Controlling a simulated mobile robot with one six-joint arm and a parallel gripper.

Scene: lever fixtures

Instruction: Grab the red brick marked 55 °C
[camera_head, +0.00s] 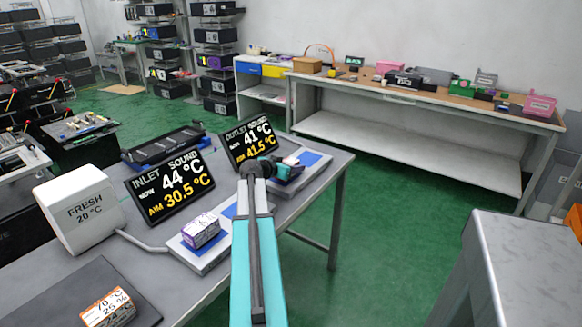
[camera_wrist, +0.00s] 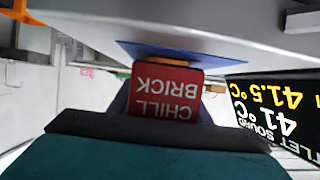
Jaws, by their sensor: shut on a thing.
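My gripper (camera_head: 284,171) is at the far grey stand with the blue pad (camera_head: 311,158), beside the outlet display. In the wrist view, which is upside down, it is shut on a red brick (camera_wrist: 167,92) lettered "CHILL BRICK". The held brick is close to the blue pad (camera_wrist: 215,57); I cannot tell whether they touch. No 55 °C mark is readable on it; its other faces are hidden. A purple-and-white brick (camera_head: 201,231) sits on the near blue pad. An orange-and-white brick (camera_head: 108,308) marked 70 °C lies on the dark mat (camera_head: 73,288).
The inlet display (camera_head: 170,188) reads 44 °C, aim 30.5 °C. The outlet display (camera_head: 250,140) reads 41 °C, aim 41.5 °C. A white box marked FRESH 20 °C (camera_head: 82,210) stands at left. A black tray (camera_head: 163,146) lies behind.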

